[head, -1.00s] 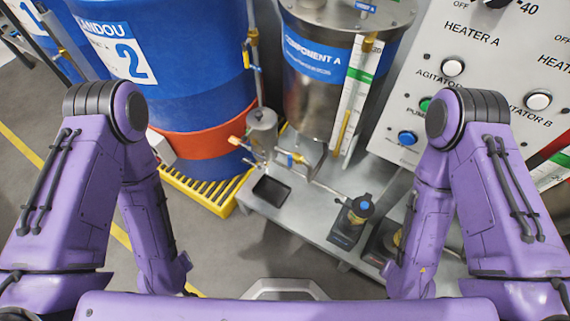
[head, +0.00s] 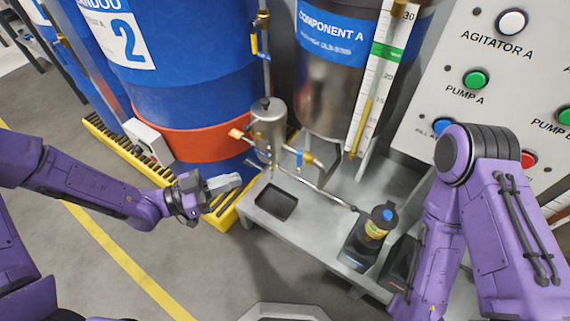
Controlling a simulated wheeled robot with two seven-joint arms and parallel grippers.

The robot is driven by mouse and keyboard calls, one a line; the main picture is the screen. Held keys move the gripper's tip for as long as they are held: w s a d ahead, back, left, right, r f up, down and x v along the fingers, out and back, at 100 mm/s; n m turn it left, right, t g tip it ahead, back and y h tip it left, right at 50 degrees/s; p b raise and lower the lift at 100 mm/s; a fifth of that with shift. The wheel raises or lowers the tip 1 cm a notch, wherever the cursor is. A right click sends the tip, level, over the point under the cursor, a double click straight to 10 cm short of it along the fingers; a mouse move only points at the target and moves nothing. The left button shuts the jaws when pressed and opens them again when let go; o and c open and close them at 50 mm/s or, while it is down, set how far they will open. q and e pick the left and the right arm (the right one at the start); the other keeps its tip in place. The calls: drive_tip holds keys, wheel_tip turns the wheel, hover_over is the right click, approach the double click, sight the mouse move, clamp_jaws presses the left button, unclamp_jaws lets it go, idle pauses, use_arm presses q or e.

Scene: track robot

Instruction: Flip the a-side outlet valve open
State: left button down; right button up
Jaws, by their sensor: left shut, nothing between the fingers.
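The steel tank labelled COMPONENT A (head: 325,95) stands at the back centre. Below it is a brass valve with a blue handle (head: 300,157), on the pipework beside a small steel canister (head: 268,130). A second brass fitting with an orange-yellow handle (head: 240,136) is on the canister's left side. I cannot tell from labels which is the a-side outlet valve. My left gripper (head: 228,183) is shut and empty, left of and in front of these valves, apart from them. My right arm is at the right; its gripper is not visible.
A blue drum (head: 185,85) stands on a yellow grated pallet (head: 226,212) behind my left gripper. A grey bench (head: 300,225) holds a black tray (head: 276,201) and a bottle (head: 372,233). A control panel (head: 500,70) is at the right. The floor in front is clear.

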sight(299, 160)
use_arm(q)
drive_tip(key=shift+s, duration=0.1)
drive_tip(key=b+x, duration=0.1)
drive_tip(key=x, duration=1.3)
